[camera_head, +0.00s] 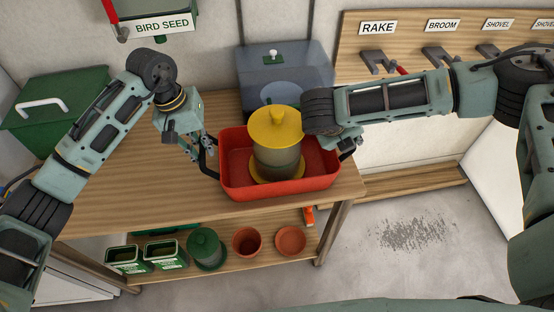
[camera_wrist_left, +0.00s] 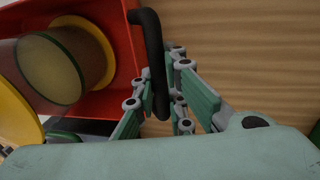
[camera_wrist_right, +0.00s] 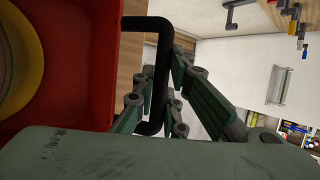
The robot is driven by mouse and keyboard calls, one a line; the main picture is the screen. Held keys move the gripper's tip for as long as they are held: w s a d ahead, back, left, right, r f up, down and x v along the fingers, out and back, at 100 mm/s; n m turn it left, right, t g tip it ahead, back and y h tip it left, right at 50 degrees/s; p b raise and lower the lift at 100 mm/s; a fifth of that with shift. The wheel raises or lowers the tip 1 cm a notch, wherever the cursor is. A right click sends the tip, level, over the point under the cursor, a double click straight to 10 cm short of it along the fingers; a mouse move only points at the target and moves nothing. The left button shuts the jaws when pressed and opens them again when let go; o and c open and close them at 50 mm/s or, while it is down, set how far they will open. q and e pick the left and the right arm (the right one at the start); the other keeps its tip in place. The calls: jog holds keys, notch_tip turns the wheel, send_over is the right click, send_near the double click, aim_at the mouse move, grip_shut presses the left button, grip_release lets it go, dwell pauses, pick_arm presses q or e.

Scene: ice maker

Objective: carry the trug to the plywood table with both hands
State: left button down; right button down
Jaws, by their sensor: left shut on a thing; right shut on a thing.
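The trug is a red tray-like tub (camera_head: 233,150) with a black handle at each end. It sits on or just above the wooden table (camera_head: 120,190); I cannot tell which. A feeder with a yellow lid (camera_head: 275,128) and a yellow base stands inside it. My left gripper (camera_head: 205,160) is shut on the left black handle, which shows between its fingers in the left wrist view (camera_wrist_left: 160,90). My right gripper (camera_head: 347,148) is at the right end, partly hidden by its arm. The right wrist view shows its fingers around the right handle (camera_wrist_right: 158,90).
A clear bin (camera_head: 285,70) stands behind the trug. A green box (camera_head: 55,110) is at the left. A tool rack (camera_head: 440,45) hangs at the right. Floor (camera_head: 410,240) is open at right.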

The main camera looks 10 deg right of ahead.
pick_arm(q)
jog(key=shift+w+r, duration=0.1)
jog(key=shift+r, duration=0.2)
pick_arm(e)
jog(key=shift+w+a+r, duration=0.1)
jog(key=shift+r, duration=0.1)
